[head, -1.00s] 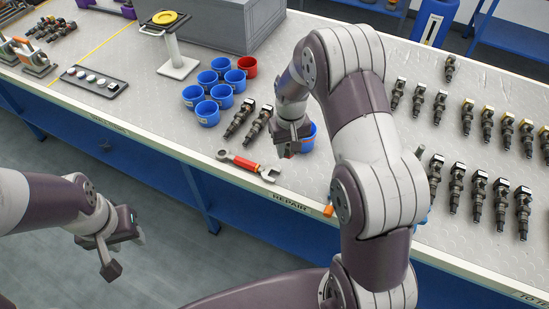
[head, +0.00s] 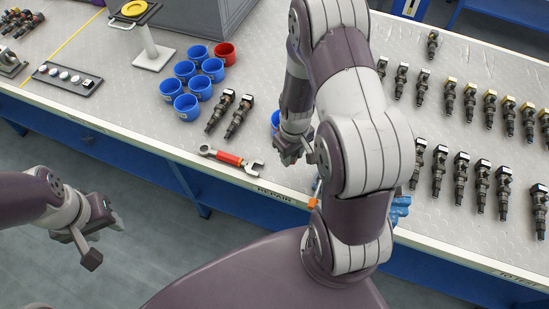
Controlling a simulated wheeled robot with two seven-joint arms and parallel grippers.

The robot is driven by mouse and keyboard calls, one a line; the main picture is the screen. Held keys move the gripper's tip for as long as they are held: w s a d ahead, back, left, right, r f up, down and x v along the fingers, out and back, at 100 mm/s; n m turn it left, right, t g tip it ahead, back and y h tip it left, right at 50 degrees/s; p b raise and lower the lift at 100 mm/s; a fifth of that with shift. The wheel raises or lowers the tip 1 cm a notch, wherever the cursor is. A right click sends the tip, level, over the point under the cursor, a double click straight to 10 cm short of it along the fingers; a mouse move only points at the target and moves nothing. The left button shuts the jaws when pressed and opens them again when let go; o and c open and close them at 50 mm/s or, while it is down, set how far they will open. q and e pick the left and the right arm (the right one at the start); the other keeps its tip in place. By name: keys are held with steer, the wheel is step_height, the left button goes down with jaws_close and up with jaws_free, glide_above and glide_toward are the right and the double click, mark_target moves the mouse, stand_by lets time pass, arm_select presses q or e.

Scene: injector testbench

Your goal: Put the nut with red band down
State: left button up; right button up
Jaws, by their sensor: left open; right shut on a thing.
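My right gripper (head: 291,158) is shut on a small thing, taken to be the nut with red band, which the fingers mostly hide. It is above the front part of the bench, right of the red-handled wrench (head: 230,159) and in front of a partly hidden blue cup (head: 275,121). The gap between the fingers and the bench top is hard to judge. My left gripper (head: 106,241) is open and empty, out over the floor in front of the bench.
Two dark injectors (head: 239,116) lie left of my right gripper. Several blue cups (head: 186,107) and a red cup (head: 225,53) stand behind them. Rows of injectors (head: 460,180) fill the right side. An orange-tipped tool (head: 313,202) is partly hidden by my arm.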

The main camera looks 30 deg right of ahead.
mark_target(274, 167)
steer(key=w+a+f, duration=0.1)
steer(key=w, duration=0.1)
steer(key=w+a+f+p, duration=0.1)
steer(key=w+a+f, duration=0.1)
steer(key=shift+a, duration=0.1)
step_height(274, 167, down, 4)
steer(key=shift+r+p, duration=0.15)
steer(key=shift+p, duration=0.5)
steer(key=shift+f, duration=0.35)
steer(key=o, duration=0.7)
steer(key=shift+o, duration=0.4)
